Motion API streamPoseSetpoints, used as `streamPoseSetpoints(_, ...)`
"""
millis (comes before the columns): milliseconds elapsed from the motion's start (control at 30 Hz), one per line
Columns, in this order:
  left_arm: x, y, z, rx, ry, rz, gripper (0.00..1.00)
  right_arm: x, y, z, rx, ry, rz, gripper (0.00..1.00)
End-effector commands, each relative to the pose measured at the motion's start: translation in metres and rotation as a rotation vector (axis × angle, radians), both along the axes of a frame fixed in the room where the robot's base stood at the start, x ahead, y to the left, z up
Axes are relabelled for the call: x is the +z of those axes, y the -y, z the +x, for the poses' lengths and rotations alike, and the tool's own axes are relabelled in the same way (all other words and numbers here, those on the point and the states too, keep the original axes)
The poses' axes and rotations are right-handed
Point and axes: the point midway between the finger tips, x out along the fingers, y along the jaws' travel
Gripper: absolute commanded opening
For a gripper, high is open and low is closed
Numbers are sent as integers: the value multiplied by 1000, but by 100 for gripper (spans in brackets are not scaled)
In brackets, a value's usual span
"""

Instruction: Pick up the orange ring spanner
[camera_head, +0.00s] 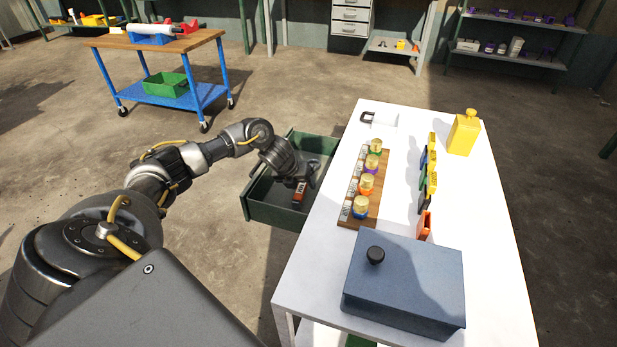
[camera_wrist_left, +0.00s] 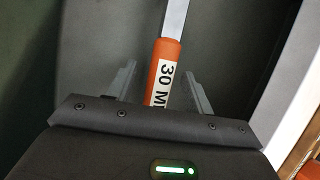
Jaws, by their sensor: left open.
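The orange spanner (camera_wrist_left: 165,75) has an orange handle with a white label reading "30 M" and a grey metal shaft. Its ring end is out of view. It also shows in the head view (camera_head: 300,191) inside the green drawer (camera_head: 275,216). My left gripper (camera_wrist_left: 160,82) is open in the left wrist view, with one finger on each side of the orange handle and a gap to each. In the head view my left gripper (camera_head: 303,182) reaches down into the drawer. My right gripper is not in view.
The drawer's walls surround my left gripper. The white table (camera_head: 400,215) stands to its right, with a wooden board of several jars (camera_head: 366,186), a blue-grey box (camera_head: 405,280) and a yellow canister (camera_head: 464,132). A blue cart (camera_head: 190,95) stands at the back left.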

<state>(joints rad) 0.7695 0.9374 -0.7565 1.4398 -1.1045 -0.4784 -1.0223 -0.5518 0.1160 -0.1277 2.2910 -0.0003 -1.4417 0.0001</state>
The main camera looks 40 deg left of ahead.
Motion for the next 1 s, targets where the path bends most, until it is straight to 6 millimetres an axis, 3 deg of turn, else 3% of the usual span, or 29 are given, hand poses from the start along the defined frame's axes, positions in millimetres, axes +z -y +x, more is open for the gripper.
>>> streamPoseSetpoints(500, -4, 0, 0, 0, 0, 0, 52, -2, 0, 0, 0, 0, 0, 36)
streamPoseSetpoints(900, -4, 0, 0, 0, 0, 0, 0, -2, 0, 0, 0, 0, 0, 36)
streamPoseSetpoints(1000, -3, 0, 0, 1, 2, 0, 0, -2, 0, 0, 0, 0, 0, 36)
